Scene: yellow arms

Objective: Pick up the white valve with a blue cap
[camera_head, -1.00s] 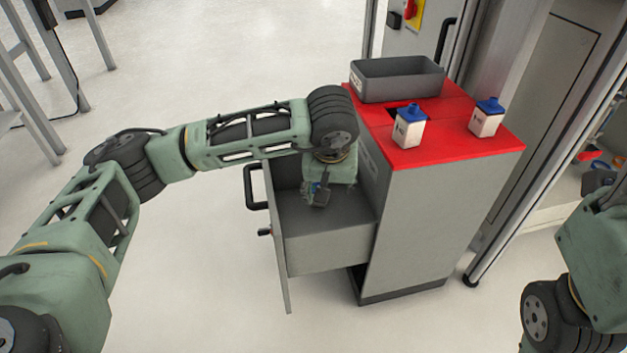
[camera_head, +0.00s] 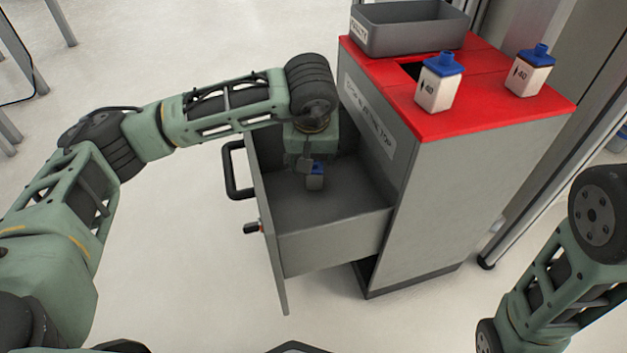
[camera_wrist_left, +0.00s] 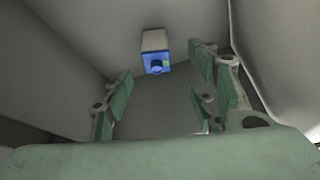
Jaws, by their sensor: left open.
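A white valve with a blue cap (camera_head: 316,173) is inside the open grey drawer, small and shaded in the head view. It also shows in the left wrist view (camera_wrist_left: 155,50), beyond my finger pads, apart from them. My left gripper (camera_head: 305,162) reaches down into the drawer beside the valve and partly covers it. In the left wrist view my left gripper (camera_wrist_left: 160,95) is open, its green pads spread wide with nothing between them. Two more white valves with blue caps stand upright on the red cabinet top, one nearer (camera_head: 439,84) and one farther right (camera_head: 530,72).
The grey drawer (camera_head: 335,245) is pulled out of the cabinet (camera_head: 430,190), its walls close around my left gripper. A grey bin (camera_head: 415,38) stands at the back of the red top (camera_head: 480,110). My right arm is at the lower right; floor is free left of the drawer.

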